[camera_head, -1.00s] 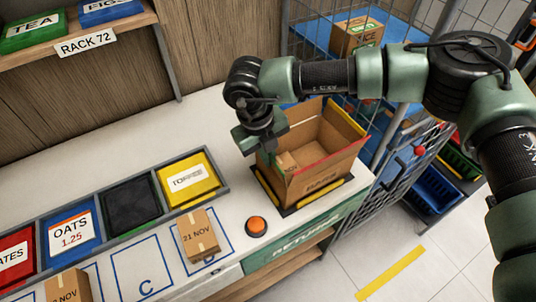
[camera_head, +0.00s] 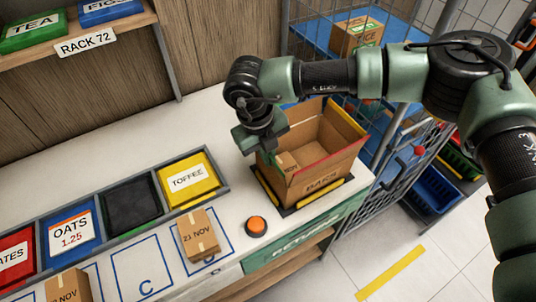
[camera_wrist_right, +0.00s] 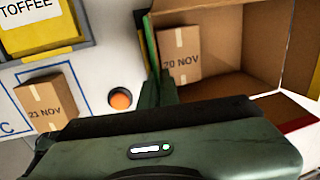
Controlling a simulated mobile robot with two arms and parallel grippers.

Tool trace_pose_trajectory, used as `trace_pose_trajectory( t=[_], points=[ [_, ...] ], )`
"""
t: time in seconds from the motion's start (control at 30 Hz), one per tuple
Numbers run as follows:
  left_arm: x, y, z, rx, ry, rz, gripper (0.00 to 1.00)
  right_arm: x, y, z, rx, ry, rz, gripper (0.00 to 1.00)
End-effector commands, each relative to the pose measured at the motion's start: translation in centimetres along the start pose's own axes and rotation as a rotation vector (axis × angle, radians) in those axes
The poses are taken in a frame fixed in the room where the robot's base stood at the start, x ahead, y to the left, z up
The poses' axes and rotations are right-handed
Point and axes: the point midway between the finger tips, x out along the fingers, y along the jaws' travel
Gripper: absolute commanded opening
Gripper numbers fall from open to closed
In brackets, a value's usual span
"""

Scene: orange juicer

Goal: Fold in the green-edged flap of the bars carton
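The open bars carton (camera_head: 318,182) stands on the counter at the right, one face lettered. A small box marked 20 NOV (camera_wrist_right: 180,54) lies inside it. The green-edged flap (camera_wrist_right: 150,40) stands up on the carton's side near my gripper; in the head view it is largely hidden behind the gripper. My right gripper (camera_head: 266,146) is at that side of the carton, fingers together, pointing down. In the wrist view its fingers (camera_wrist_right: 158,92) are close beside the green edge; I cannot tell whether they touch it. My left gripper is not in view.
An orange button (camera_head: 256,225) and a 21 NOV box (camera_head: 199,234) are on the counter left of the carton. A row of bins with a yellow TOFFEE bin (camera_head: 188,178) lies behind them. A wire cage (camera_head: 392,150) stands close on the right. The rear counter is clear.

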Motion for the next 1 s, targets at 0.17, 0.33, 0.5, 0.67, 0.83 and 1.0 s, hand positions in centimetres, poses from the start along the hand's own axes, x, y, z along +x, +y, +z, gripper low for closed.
trace_pose_trajectory(
  t=[0.17,0.33,0.5,0.67,0.83,1.0],
  points=[
    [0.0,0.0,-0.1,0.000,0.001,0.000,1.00,-0.1,0.0,0.0,0.000,-0.001,-0.001,0.00],
    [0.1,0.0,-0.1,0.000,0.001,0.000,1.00,0.0,-0.1,0.0,0.001,-0.001,0.001,0.00],
    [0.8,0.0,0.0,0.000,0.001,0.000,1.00,0.2,-0.1,0.1,0.003,-0.002,0.030,0.00],
    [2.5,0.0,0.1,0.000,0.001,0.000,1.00,0.6,-0.4,0.0,0.005,-0.002,0.104,0.00],
    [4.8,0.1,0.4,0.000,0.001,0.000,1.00,0.8,-0.9,0.1,0.006,-0.003,0.225,0.00],
    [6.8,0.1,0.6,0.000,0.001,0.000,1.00,0.9,-1.3,0.1,0.005,-0.002,0.355,0.00]
  ],
)
